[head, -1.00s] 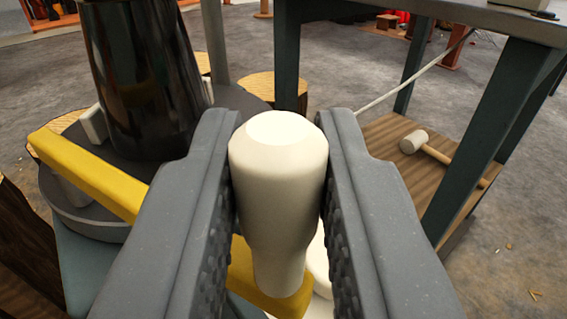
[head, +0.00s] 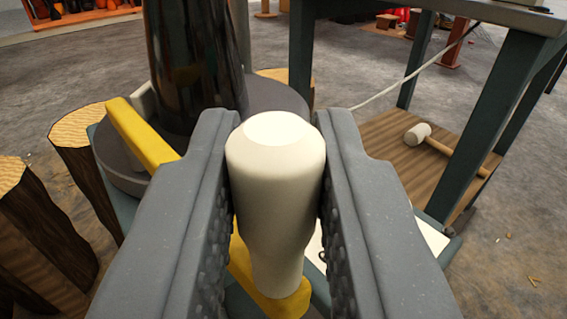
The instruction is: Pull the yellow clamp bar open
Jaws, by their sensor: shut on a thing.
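The yellow clamp bar (head: 141,132) runs from the upper left, passes behind my left finger, and shows again low between the fingers. A cream, rounded handle (head: 275,180) stands upright on its near end. My gripper (head: 277,130) is shut on this handle, one finger on each side. The bar lies beside a dark glossy drum body (head: 195,60), which stands on a round grey turntable (head: 120,165). The middle of the bar is hidden by my left finger.
Wood stumps (head: 45,215) stand at the left. At the right is a dark-legged table (head: 485,115) with a low wooden shelf (head: 385,140) bearing a mallet (head: 418,132). Open floor lies beyond at the far right.

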